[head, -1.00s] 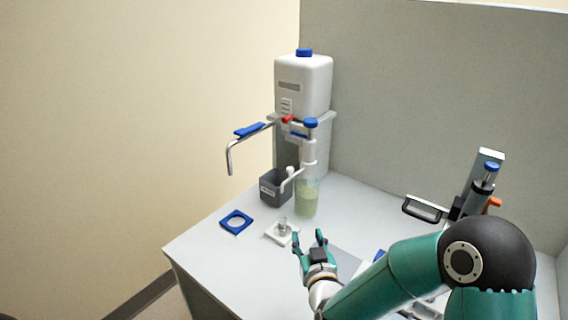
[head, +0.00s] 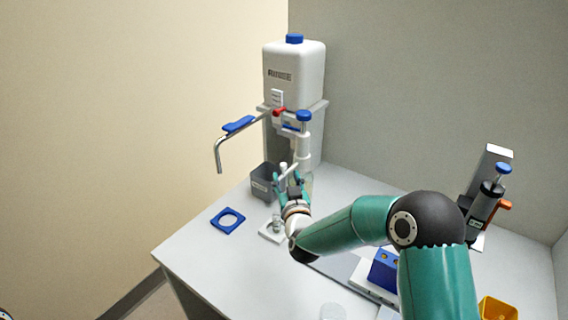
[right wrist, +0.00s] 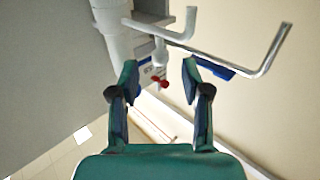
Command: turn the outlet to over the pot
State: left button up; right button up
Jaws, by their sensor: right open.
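The white dispenser column (head: 304,142) has a blue cap and a thin pale outlet arm (head: 290,174). The outlet arm also shows in the right wrist view (right wrist: 163,35), beyond the fingertips. The small clear pot (head: 276,222) stands on a white plate in front of the dispenser, partly behind my right gripper. My right gripper (head: 289,180) is open, its fingers pointing up close to the outlet arm. In the right wrist view, the gap between its fingers (right wrist: 160,72) is empty. I cannot tell if a finger touches the arm.
The white rinse tank (head: 294,78) stands behind, with a bent metal pipe (head: 219,156) and blue lever (head: 238,124) reaching left. A dark grey bin (head: 263,183) stands left of the gripper.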

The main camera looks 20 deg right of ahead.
aim_at(284, 170)
jog(key=w, duration=0.3)
jog(key=w+p, duration=0.1)
jog(key=w, duration=0.1)
jog(key=shift+w+d, duration=0.35)
grip_shut()
